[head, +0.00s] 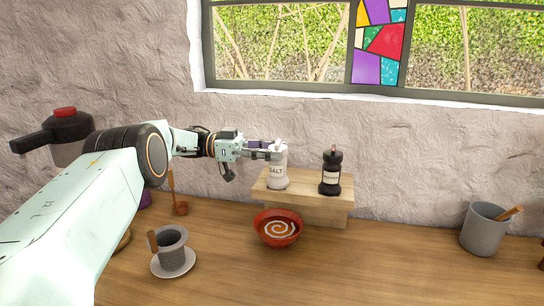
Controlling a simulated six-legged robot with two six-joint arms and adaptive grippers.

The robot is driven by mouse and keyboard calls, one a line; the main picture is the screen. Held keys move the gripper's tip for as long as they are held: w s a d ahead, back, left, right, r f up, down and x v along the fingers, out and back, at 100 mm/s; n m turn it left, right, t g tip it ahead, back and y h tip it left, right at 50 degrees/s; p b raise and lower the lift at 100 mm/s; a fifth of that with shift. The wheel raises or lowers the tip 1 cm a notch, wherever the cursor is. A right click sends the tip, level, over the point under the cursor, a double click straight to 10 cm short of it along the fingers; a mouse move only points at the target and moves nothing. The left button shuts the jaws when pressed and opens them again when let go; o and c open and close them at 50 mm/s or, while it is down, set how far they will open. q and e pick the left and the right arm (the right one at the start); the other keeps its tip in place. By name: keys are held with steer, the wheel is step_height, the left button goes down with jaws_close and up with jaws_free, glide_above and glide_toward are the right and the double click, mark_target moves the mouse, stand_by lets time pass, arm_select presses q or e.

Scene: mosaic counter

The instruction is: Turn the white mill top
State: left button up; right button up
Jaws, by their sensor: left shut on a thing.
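The white mill (278,172), labelled SALT, stands upright on a small wooden stand (310,207) near the wall. My left gripper (272,151) reaches in from the left and is shut on the top of the white mill. The fingers hide part of the mill's top. My right gripper is not in view.
A black mill (330,175) stands on the same stand, right of the white one. A red bowl (278,228) sits in front of the stand. A cup on a saucer (173,263) is at lower left. A grey pot (484,230) stands at right, with clear counter between.

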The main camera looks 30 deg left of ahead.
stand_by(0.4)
arm_select(q)
steer(key=o, duration=1.2)
step_height(320, 180, up, 10)
steer(key=shift+r, duration=0.1)
step_height(320, 180, up, 7)
steer(key=p, duration=0.7)
glide_above(272, 146)
step_height(272, 146, up, 3)
steer(key=p, duration=0.3)
